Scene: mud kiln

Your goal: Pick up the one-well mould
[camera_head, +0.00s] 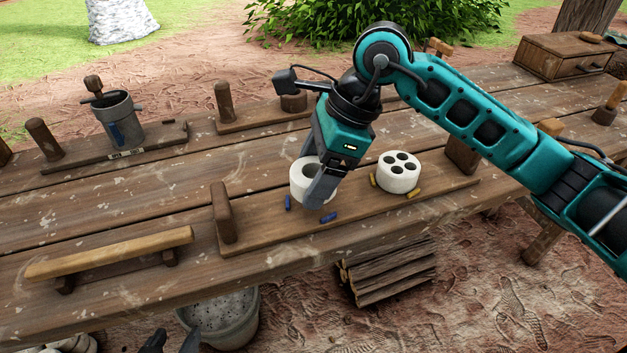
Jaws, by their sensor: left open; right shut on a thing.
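The one-well mould (301,178) is a white cylinder with a single hole in its top, over the board in the middle of the table. My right gripper (316,185) reaches down from above and is shut on it, with one grey finger across its right front side. The far finger is mostly hidden. I cannot tell whether the mould still touches the board. The white mould with several wells (399,178) stands upright on the same board to the right. My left gripper (170,343) shows only as dark fingertips at the bottom edge, open and empty.
Blue pegs (329,217) and yellow pegs (415,194) lie near the moulds. The board (270,228) has upright wooden end posts. A wooden bar (110,254) lies on supports at front left. A grey cup (118,118) stands at back left. A bucket (230,318) stands below the table.

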